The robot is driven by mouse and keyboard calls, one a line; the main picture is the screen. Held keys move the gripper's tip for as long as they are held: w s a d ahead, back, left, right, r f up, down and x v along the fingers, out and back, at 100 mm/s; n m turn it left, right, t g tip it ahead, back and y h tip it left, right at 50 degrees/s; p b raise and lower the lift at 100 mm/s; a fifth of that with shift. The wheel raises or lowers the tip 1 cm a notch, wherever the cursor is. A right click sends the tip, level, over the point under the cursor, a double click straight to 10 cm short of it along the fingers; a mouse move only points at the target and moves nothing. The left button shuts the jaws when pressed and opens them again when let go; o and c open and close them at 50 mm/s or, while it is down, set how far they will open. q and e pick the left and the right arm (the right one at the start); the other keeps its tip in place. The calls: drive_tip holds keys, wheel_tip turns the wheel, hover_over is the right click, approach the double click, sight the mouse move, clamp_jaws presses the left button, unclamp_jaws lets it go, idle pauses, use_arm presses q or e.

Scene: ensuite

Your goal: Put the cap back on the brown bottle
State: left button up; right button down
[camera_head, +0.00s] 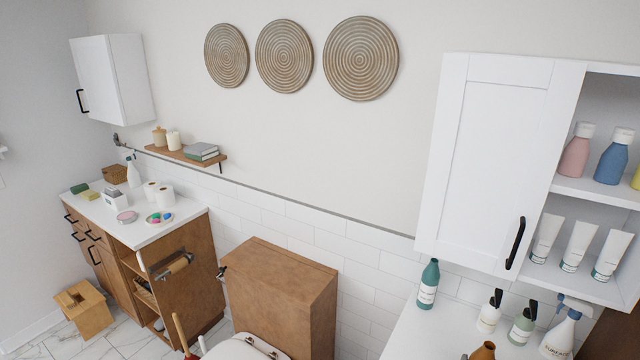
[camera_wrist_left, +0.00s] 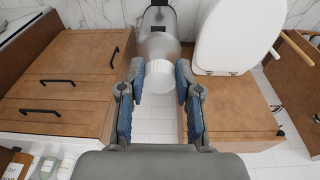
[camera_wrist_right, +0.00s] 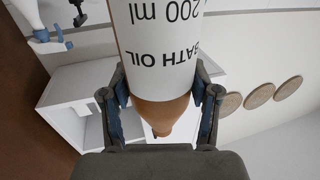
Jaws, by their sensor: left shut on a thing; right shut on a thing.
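The brown bottle (camera_wrist_right: 165,112) has a white label reading "BATH OIL" and "200 ml". My right gripper (camera_wrist_right: 164,92) is shut around it in the right wrist view. Its brown neck points away from the label, and no cap shows on it. In the head view only the top of a brown bottle (camera_head: 484,351) shows at the bottom edge. The white ribbed cap (camera_wrist_left: 157,68) is between the fingertips of my left gripper (camera_wrist_left: 160,76), which is shut on it. Neither gripper shows in the head view.
A white counter (camera_head: 425,335) at the lower right bears a teal bottle (camera_head: 428,285), two pump bottles and a spray bottle (camera_head: 561,330). A white cabinet (camera_head: 497,165) with open shelves hangs above. A wooden toilet cistern box (camera_head: 278,298) stands to the left.

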use_arm(q)
drive_tip(key=w+d+r+n+y, duration=0.1)
drive_tip(key=w+d+r+n, duration=0.1)
drive_tip(key=w+r+n, duration=0.2)
drive_tip(key=n, duration=0.2)
drive_tip(key=shift+d+n, duration=0.2)
drive_tip(key=shift+n, duration=0.1)
use_arm(e)
drive_tip(key=s+a+f+n+y, duration=0.1)
drive_tip(key=a+f, duration=0.3)
drive_tip(key=a, duration=0.5)
drive_tip(key=s+a+f+n+y, duration=0.2)
drive_tip(key=a+f+y, duration=0.2)
drive_tip(key=a, duration=0.4)
drive_tip(key=shift+s+a+f+t, duration=0.15)
drive_tip(key=shift+s+a+t, duration=0.15)
drive_tip(key=shift+a+t, duration=0.1)
use_arm(q)
drive_tip(key=shift+w+r, duration=0.1)
drive_tip(key=shift+r, duration=0.05)
use_arm(e)
drive_tip(key=shift+a, duration=0.1)
drive_tip(key=s+a+r+n+g+y, duration=0.1)
drive_tip(key=a+n+g+y, duration=0.3)
drive_tip(key=a+n+y, duration=0.4)
drive_tip(key=shift+s+a+y, duration=0.3)
drive_tip(key=shift+a+y, duration=1.6)
drive_tip(key=shift+a, duration=1.35)
